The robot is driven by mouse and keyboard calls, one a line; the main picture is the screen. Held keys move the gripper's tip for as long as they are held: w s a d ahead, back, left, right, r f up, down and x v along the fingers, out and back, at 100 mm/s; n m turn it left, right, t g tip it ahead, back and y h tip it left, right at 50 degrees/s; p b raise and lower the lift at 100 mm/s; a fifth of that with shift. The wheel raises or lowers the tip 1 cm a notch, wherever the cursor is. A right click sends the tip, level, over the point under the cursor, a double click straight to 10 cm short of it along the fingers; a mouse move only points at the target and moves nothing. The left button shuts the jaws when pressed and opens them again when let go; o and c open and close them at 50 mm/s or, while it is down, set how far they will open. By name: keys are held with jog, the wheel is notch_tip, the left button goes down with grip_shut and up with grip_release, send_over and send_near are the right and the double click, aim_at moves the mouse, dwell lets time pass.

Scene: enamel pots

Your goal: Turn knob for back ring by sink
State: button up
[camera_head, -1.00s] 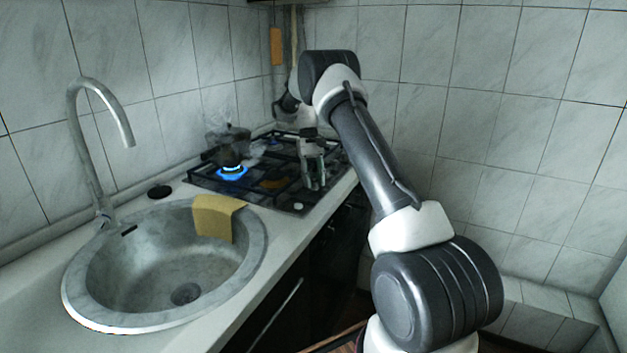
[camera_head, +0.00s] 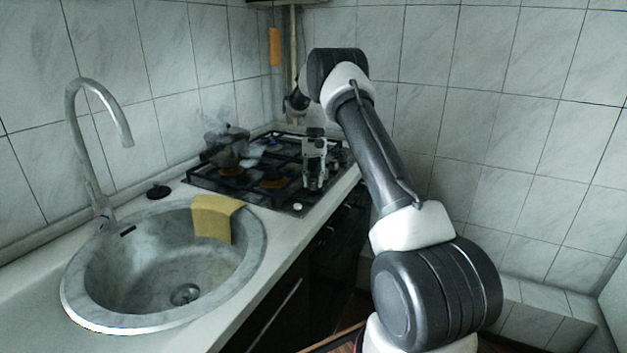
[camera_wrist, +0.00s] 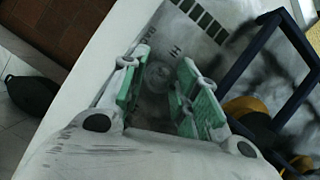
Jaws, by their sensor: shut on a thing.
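The hob (camera_head: 283,203) lies beyond the sink. Its back ring by the sink (camera_head: 230,171) sits under a dark pot (camera_head: 228,158), and no flame shows there. My gripper (camera_head: 313,185) is lowered at the hob's front edge. In the wrist view its green-padded fingers stand on both sides of a round grey knob (camera_wrist: 158,74), and my gripper is shut on it. Markings are printed on the panel beside this knob. Another knob, white (camera_head: 297,206), stands nearer the sink and is free. The fingertips are partly hidden in the head view.
Steam drifts above the pot. Black grates (camera_head: 275,158) cover the hob; one bar (camera_wrist: 250,62) passes close to my gripper at right in the wrist view. A yellow cloth (camera_head: 214,217) hangs over the rim of the round sink (camera_head: 85,312). A tiled wall stands behind.

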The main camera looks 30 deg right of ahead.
jog(key=o, duration=1)
jog(key=shift+r, duration=0.1)
jog(key=v, duration=1.1)
jog(key=shift+w+d+r, duration=0.1)
jog(key=shift+r, duration=0.3)
